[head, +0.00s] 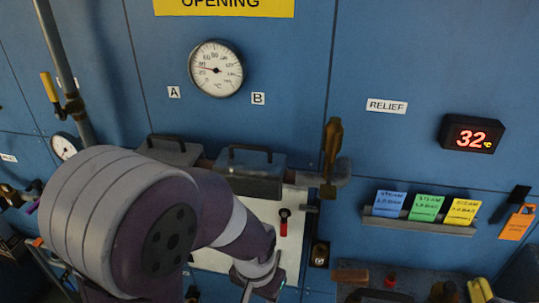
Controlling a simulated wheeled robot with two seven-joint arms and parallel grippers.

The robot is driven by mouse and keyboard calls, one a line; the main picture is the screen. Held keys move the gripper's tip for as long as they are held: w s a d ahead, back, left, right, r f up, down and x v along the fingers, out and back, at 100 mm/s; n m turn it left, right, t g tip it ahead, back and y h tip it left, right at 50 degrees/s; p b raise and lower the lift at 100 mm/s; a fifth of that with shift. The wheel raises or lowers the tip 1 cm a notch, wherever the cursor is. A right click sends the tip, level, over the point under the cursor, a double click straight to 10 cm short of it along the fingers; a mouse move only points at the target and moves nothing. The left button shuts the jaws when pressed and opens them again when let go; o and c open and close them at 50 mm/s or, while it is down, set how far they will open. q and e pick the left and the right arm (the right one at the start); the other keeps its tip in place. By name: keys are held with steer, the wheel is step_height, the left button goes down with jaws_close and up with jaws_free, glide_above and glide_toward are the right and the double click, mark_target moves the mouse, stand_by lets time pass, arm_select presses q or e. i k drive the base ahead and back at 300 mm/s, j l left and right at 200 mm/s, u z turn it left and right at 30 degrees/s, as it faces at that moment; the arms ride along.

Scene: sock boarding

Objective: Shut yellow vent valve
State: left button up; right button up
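A valve with a yellow lever handle (49,87) sits on the grey vertical pipe at the upper left. The handle stands nearly upright, tilted slightly, roughly in line with the pipe. My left arm comes in from the lower left and covers much of the lower middle. Its gripper (262,287) is at the bottom edge, partly cut off, well below and to the right of the yellow handle and apart from it. I cannot tell whether its fingers are open. My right gripper is not in view.
A dial gauge (216,69) and a red "32" display (472,134) are on the blue wall. A brass-coloured lever (332,150) stands upright at centre. Grey boxes (257,165) jut out behind my arm. Coloured cards (426,208) stand on a ledge, right of an open wall area.

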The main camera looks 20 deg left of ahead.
mark_target(60, 113)
steer(key=u, duration=2.2)
steer(key=z, duration=0.45)
steer(key=i+j+z, duration=0.1)
steer(key=j, duration=0.25)
steer(key=i+j+z, duration=0.15)
steer(key=i+j, duration=0.15)
steer(key=i+j+z, duration=0.1)
steer(key=j, duration=0.35)
steer(key=i+j+z, duration=0.15)
steer(key=j, duration=0.25)
steer(key=i+j+z, duration=0.1)
steer(key=j, duration=0.3)
steer(key=i+j+z, duration=0.15)
steer(key=j, duration=0.25)
steer(key=i+j+z, duration=0.1)
steer(key=j, duration=0.35)
steer(key=i+j, duration=0.1)
steer(key=j, duration=0.3)
steer(key=i+j, duration=0.15)
steer(key=j, duration=0.25)
